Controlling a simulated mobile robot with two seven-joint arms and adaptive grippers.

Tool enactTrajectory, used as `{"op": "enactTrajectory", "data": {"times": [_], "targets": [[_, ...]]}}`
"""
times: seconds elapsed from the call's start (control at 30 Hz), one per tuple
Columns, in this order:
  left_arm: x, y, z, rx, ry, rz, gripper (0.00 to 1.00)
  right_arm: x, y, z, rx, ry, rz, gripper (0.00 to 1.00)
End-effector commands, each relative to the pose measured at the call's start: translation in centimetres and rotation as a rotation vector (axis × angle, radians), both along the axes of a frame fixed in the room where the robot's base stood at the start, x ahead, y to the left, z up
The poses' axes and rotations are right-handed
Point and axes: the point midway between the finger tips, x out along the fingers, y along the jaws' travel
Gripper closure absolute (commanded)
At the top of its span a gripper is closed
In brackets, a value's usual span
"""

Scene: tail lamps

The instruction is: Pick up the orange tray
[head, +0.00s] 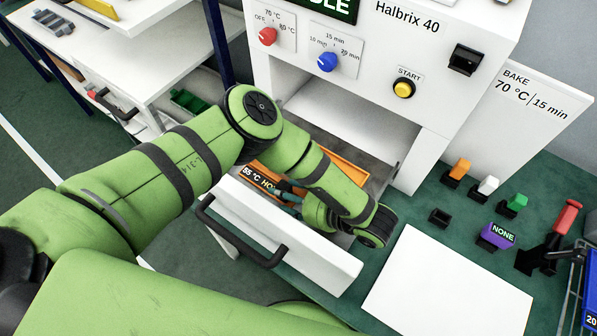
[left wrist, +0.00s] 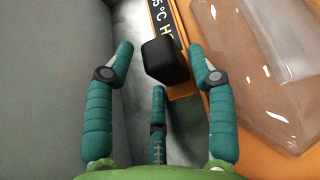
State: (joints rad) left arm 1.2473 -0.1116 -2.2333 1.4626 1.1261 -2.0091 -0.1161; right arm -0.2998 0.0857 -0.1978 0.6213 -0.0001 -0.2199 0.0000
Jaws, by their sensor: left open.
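The orange tray (head: 347,168) lies in the pulled-out drawer below the white oven, partly hidden by my left arm. Its label strip, partly readable as "55 °C HO", faces the drawer front. In the left wrist view the tray (left wrist: 292,160) fills the right side and holds clear, shiny contents. A black block-shaped grip (left wrist: 166,62) sticks out from its labelled edge. My left gripper (left wrist: 160,64) is open, with its three teal fingers spread around the black grip. In the head view the left gripper (head: 286,190) reaches down inside the drawer. My right gripper is not in view.
The white drawer front (head: 275,235) with a dark handle (head: 240,238) stands close to the gripper. A grey drawer wall (left wrist: 50,70) is left of the fingers. A white board (head: 445,285), coloured switches and a blue rack (head: 580,290) are on the right.

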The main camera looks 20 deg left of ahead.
Motion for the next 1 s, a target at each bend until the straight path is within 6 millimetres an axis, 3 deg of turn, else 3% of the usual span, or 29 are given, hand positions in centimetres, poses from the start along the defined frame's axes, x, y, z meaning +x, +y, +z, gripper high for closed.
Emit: {"op": "enactTrajectory", "data": {"times": [0.13,0.17,0.27,0.3,0.67,0.83,1.0], "targets": [[0.0,0.0,0.0,-0.001,0.0,-0.001,0.44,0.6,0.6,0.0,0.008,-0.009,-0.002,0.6],[0.0,0.0,0.0,-0.001,0.0,-0.001,0.48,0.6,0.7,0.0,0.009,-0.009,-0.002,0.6],[0.0,0.0,0.0,-0.001,0.0,-0.001,0.88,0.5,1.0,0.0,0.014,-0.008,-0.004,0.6],[0.0,0.0,0.0,-0.001,0.0,-0.001,0.96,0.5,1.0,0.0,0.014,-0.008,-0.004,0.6],[0.1,-0.1,0.4,0.0,-0.003,-0.001,0.96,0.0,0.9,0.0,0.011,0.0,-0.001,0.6],[0.2,-0.1,2.1,0.0,-0.005,-0.003,0.96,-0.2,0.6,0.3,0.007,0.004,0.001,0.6],[0.3,-0.1,5.2,0.0,-0.007,-0.004,0.96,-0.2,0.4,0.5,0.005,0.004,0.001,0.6]]}}
